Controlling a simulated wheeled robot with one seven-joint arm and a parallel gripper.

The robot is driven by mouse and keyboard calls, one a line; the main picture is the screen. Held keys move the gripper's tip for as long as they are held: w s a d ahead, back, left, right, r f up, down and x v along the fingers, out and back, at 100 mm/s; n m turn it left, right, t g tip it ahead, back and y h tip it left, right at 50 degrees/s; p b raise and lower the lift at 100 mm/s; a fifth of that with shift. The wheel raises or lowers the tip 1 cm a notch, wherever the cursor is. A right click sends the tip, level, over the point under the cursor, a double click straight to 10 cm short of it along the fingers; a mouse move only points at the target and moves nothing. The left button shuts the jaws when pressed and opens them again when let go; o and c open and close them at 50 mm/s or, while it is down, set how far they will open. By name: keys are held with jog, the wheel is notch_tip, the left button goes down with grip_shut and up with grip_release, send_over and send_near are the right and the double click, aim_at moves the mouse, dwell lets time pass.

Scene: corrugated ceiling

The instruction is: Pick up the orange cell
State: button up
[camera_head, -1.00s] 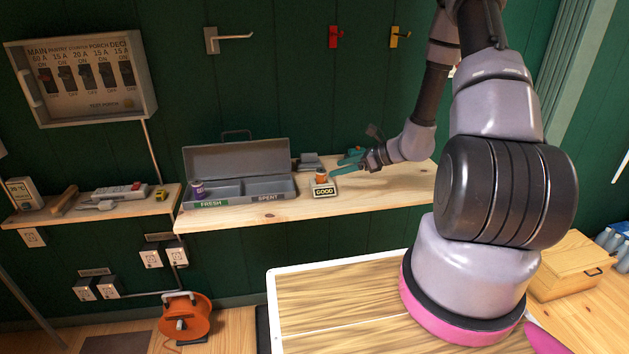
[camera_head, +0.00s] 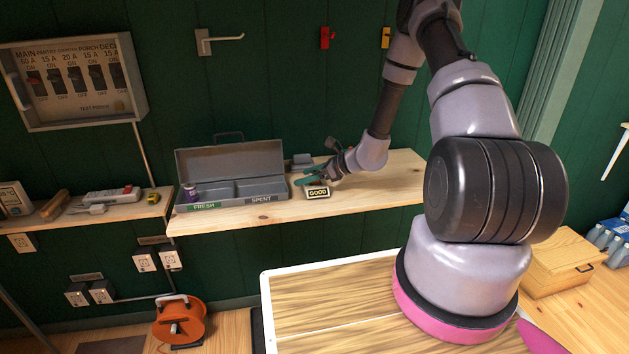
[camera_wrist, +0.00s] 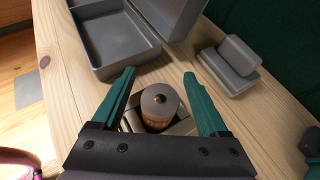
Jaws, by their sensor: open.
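The orange cell (camera_wrist: 159,108) stands upright in the wrist view, with a grey top and a copper-coloured tip. It sits at the tester, whose "GOOD" display (camera_head: 318,192) shows in the head view. My gripper (camera_wrist: 159,90) is open, its two green fingers on either side of the cell, with visible gaps between fingers and cell. In the head view my gripper (camera_head: 308,177) is over the tester and hides the cell.
An open grey box (camera_head: 228,203) labelled FRESH and SPENT stands left of the tester, with a purple cell (camera_head: 191,192) in its left compartment. A grey block (camera_wrist: 230,64) lies behind, near the wall. Bare shelf (camera_head: 385,185) extends to the right.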

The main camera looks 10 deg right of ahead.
grip_shut()
